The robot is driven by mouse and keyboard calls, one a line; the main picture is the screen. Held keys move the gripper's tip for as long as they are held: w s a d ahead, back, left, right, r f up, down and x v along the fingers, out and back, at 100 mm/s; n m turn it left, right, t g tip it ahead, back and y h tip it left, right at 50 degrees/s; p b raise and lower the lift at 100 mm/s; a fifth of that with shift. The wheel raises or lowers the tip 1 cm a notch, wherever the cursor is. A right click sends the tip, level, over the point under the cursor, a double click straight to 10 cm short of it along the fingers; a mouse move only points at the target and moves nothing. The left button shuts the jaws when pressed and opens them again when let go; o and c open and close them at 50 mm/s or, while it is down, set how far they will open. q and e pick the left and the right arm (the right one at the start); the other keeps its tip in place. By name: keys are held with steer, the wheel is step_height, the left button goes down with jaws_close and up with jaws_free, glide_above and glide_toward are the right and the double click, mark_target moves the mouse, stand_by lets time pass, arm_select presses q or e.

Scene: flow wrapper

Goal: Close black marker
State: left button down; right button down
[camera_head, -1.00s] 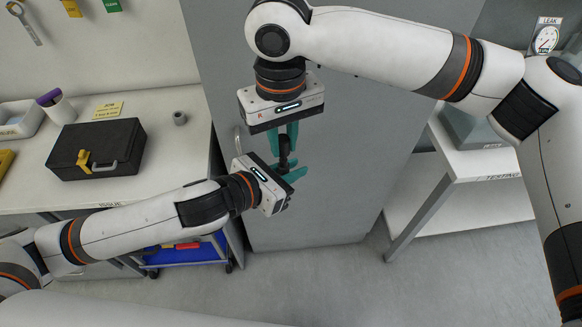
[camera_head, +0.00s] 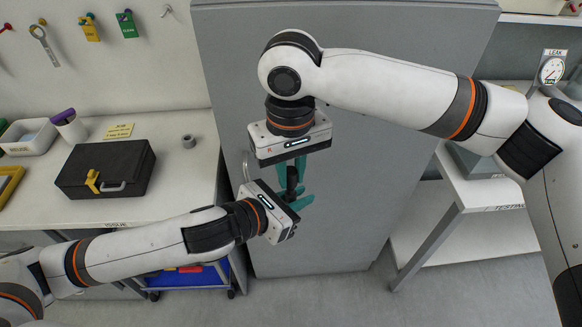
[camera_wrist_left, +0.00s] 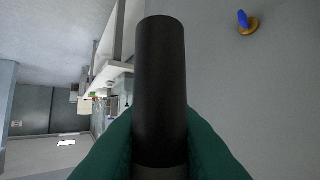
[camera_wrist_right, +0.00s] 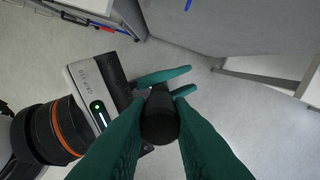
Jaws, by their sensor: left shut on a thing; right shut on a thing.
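The black marker (camera_head: 291,180) is upright between my two grippers in the head view, in front of the grey cabinet. My right gripper (camera_head: 292,164) points down and is shut on its upper part. My left gripper (camera_head: 301,199) reaches in from the left and is shut on its lower part. In the left wrist view a thick black cylinder (camera_wrist_left: 160,85) stands between the green fingers. In the right wrist view a round black end (camera_wrist_right: 160,120) sits between the fingers, with the left gripper's fingers just beyond. The fingers hide whether cap and body meet.
A grey cabinet (camera_head: 350,100) stands behind the grippers. A white table (camera_head: 490,194) stands at right.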

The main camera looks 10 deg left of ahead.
steer(key=shift+f, duration=0.7)
steer(key=shift+f, duration=0.65)
steer(key=c, duration=1.2)
jaws_free()
steer(key=shift+s+a, duration=0.15)
steer(key=shift+r, duration=0.2)
steer(key=r, duration=1.1)
steer(key=shift+w+d+r, duration=0.2)
steer(key=shift+r, duration=0.1)
